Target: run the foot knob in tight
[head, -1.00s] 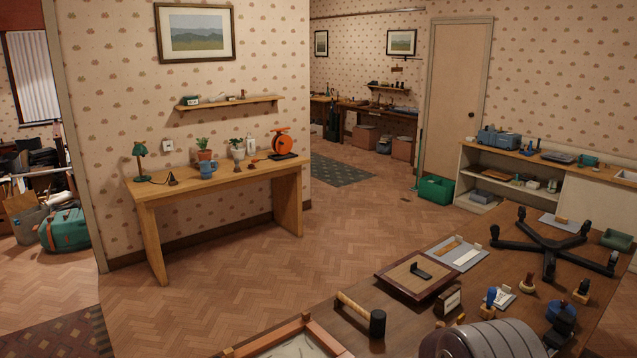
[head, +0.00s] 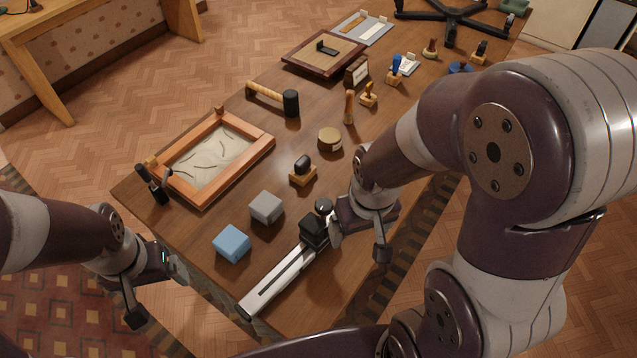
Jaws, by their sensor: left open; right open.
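A pale metal rail (head: 275,283) lies slantwise on the near end of the wooden table. I cannot tell for certain that this is the foot knob. My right gripper (head: 359,245) is open and empty, just right of the block; its left finger is close to the block, and I cannot tell whether they touch. My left gripper (head: 158,294) is open and empty off the table's left edge, above the patterned rug.
A blue block (head: 231,244) and a grey block (head: 266,208) lie left of the rail. A black star-shaped base (head: 452,20) stands at the far end.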

